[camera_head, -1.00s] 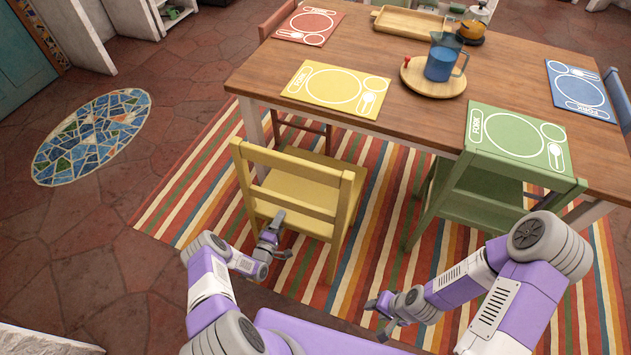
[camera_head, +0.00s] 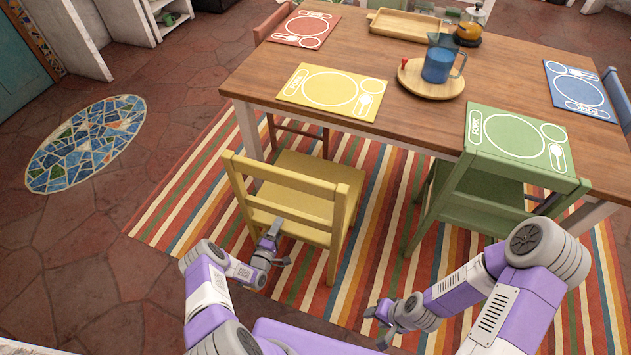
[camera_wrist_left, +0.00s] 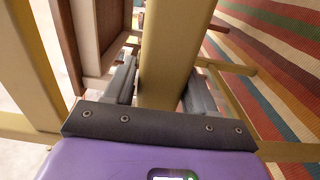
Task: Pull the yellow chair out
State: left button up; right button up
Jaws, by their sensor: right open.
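The yellow chair (camera_head: 318,178) stands on the striped rug at the near side of the table, its back toward me and its seat clear of the table edge. My left gripper (camera_head: 275,243) is at the chair's back. In the left wrist view my left gripper (camera_wrist_left: 160,85) has one finger on each side of a yellow slat (camera_wrist_left: 168,50) and is shut on it; the fingertips are partly hidden. My right gripper (camera_head: 379,325) is open and empty, low in front of me, to the right of the chair.
The wooden table (camera_head: 420,118) carries placemats, a tray and a blue pitcher (camera_head: 438,65). A green chair (camera_head: 480,195) stands to the right. The striped rug (camera_head: 190,205) and stone floor (camera_head: 80,240) are open to the left.

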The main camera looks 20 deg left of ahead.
pick_arm(q)
jog(key=o, duration=0.3)
jog(key=shift+o, duration=0.2)
jog(key=s+p, duration=0.1)
jog(key=s, duration=1.1)
jog(key=w+d+r+m+g+h+p, duration=0.2)
jog(key=w+d+r+m+g+p, duration=0.25)
jog(key=d+r+m+g, duration=0.35)
jog(key=s+d+r+m+g+p, duration=0.2)
jog(key=s+d+r+m+g, duration=0.1)
jog(key=s+d+r, duration=0.3)
jog(key=s+d+r+m+g+h+p, duration=0.1)
jog(key=s+d+r+m+g+p, duration=0.1)
jog(key=s+d+r+g, duration=0.4)
jog(key=s+r+m, duration=0.1)
jog(key=s, duration=0.4)
jog(key=shift+d+g, duration=0.2)
jog(key=shift+g, duration=0.1)
